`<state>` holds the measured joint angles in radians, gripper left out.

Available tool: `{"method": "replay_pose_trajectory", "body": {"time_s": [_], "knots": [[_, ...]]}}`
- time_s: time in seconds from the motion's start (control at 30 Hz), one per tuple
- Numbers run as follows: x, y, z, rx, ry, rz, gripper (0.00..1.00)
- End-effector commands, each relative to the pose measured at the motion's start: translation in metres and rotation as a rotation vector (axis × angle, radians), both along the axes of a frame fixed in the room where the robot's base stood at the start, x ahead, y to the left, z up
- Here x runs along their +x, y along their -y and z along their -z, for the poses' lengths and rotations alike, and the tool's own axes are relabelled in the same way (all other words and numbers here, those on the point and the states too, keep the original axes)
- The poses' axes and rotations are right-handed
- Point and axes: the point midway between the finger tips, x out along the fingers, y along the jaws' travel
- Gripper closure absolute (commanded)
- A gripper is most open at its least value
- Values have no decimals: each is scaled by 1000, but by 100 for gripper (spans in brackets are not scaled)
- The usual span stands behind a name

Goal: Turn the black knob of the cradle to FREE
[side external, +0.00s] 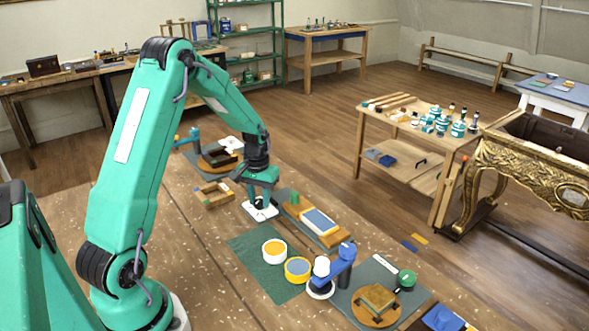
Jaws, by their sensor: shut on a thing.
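My gripper (262,203) points down over a small white plate (252,212) on the bench. It is shut on a small dark part at the plate, which looks like the black knob; the fingers hide most of it. I cannot read any FREE mark or tell which way the knob points. I cannot tell for sure which fixture is the cradle.
A tan block with a blue-grey pad (319,221) lies just right of my gripper. Yellow-topped round tubs (274,250), a blue clamp (335,268) and a round wooden stand (368,316) are nearer the camera.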

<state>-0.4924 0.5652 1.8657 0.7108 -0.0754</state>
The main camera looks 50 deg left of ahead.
Motion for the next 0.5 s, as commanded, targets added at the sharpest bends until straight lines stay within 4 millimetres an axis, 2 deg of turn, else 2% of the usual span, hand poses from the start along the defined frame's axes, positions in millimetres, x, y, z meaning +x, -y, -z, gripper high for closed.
{"method": "replay_pose_trajectory", "body": {"time_s": [0.3,0.5], "knots": [[0,0,-1,0,-1,-281,93],[0,0,-1,0,-1,-408,93]]}}
